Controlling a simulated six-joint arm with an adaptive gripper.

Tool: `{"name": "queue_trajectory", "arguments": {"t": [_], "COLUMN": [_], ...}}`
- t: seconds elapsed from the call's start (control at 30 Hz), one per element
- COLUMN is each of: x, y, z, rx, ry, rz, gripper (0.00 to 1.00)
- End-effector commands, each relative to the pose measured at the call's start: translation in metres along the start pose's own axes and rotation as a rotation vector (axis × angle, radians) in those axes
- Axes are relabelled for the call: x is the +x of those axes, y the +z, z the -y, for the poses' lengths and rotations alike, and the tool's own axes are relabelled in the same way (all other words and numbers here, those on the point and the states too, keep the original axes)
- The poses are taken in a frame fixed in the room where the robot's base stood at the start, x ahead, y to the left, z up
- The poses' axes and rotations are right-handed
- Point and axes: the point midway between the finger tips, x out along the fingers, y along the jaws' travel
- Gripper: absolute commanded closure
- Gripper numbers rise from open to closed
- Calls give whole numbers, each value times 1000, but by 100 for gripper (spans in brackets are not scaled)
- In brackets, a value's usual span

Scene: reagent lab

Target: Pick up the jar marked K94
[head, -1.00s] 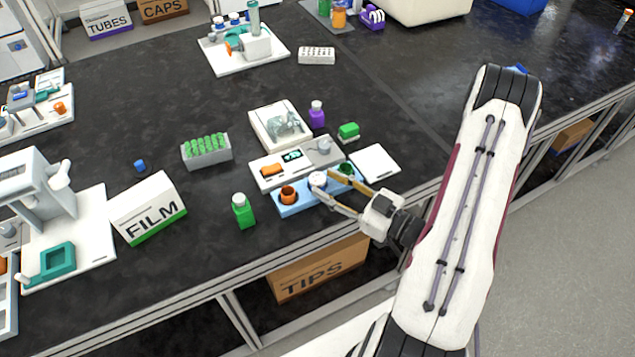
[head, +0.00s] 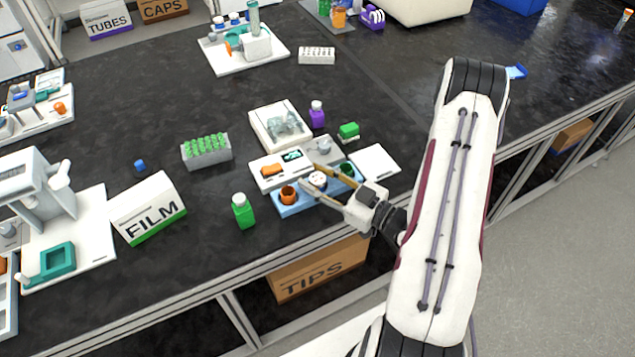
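A light-blue rack (head: 284,211) near the front edge of the black bench holds a row of small round jars. An orange-brown jar (head: 288,194) is at its left, a white-topped jar (head: 318,179) in the middle and a dark green one (head: 346,169) at its right. The marking K94 cannot be read on any of them. My gripper (head: 304,179) reaches in from the right, low over the rack. Its fingers are apart, one on each side of the white-topped jar in the picture. Whether they touch it cannot be told.
Behind the rack is a white device (head: 269,182) with a small screen. A white pad (head: 375,163) lies to the right. A green bottle (head: 243,211) and the FILM box (head: 147,208) stand to the left.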

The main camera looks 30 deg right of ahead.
Motion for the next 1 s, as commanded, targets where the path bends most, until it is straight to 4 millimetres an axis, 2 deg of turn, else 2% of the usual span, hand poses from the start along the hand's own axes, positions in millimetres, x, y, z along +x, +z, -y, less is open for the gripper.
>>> {"name": "queue_trajectory", "arguments": {"t": [0.13,0.23,0.27,0.73,1.0], "x": [0,0,0,0,0], "y": [0,0,0,-2,-16], "z": [0,0,0,0,-1], "rx": [0,0,0,0,-1], "ry": [0,0,0,0,0], "rz": [0,0,0,0,-1], "gripper": [66,92,95,95,95]}}
